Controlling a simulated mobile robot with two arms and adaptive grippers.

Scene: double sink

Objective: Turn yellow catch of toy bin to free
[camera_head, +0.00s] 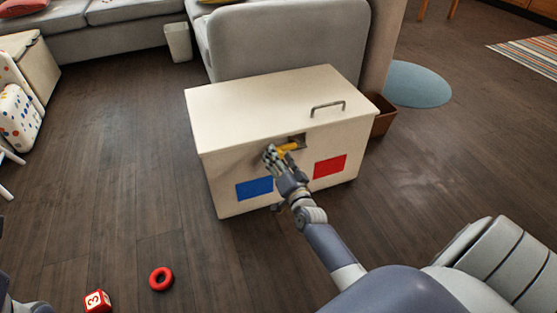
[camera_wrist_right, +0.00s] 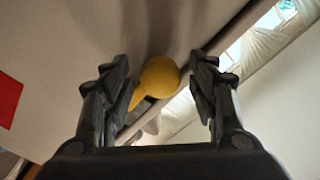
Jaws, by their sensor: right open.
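The toy bin (camera_head: 245,100) is a cream chest with its lid down. Its yellow catch (camera_head: 290,147) sits at the front, just under the lid edge, against a dark plate. My right gripper (camera_head: 270,154) is at the front of the bin, beside the catch, and hides part of it. In the right wrist view the catch's round yellow knob (camera_wrist_right: 160,76) lies between the two spread fingers of the right gripper (camera_wrist_right: 161,65), with a gap on each side. The catch's arm runs down-left from the knob, partly hidden. My left gripper does not show clearly.
The lid has a metal handle (camera_head: 328,107). The bin front bears a blue panel (camera_head: 254,188) and a red panel (camera_head: 329,166). A red ring (camera_head: 161,279) and a red block (camera_head: 98,301) lie on the floor. A grey sofa (camera_head: 290,40) stands behind the bin.

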